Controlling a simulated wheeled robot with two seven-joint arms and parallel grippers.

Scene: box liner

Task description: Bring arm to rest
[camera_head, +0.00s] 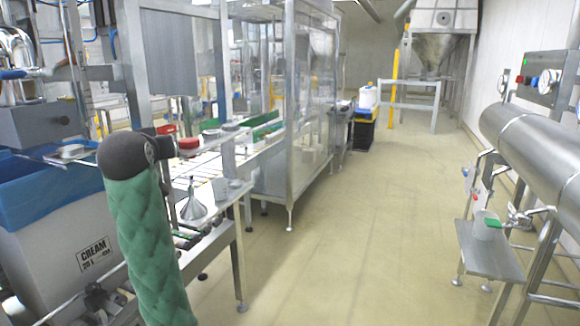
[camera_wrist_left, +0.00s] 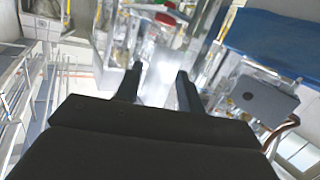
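My left arm in its green quilted sleeve (camera_head: 146,235) rises from the bottom left of the head view, with a dark rounded joint at its top. The left gripper does not show there. In the left wrist view, the two dark fingers of my left gripper (camera_wrist_left: 157,86) stand apart with nothing seen between them. Blurred machinery lies beyond the fingers. My right arm and right gripper are in neither view.
A grey bin marked CREAM with a blue liner (camera_head: 30,190) stands left of the arm. A conveyor table (camera_head: 205,226) and a clear-panelled machine (camera_head: 300,100) lie beyond. A steel shelf (camera_head: 488,247) with a white cup (camera_head: 486,227) stands right. The floor (camera_head: 370,240) between is clear.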

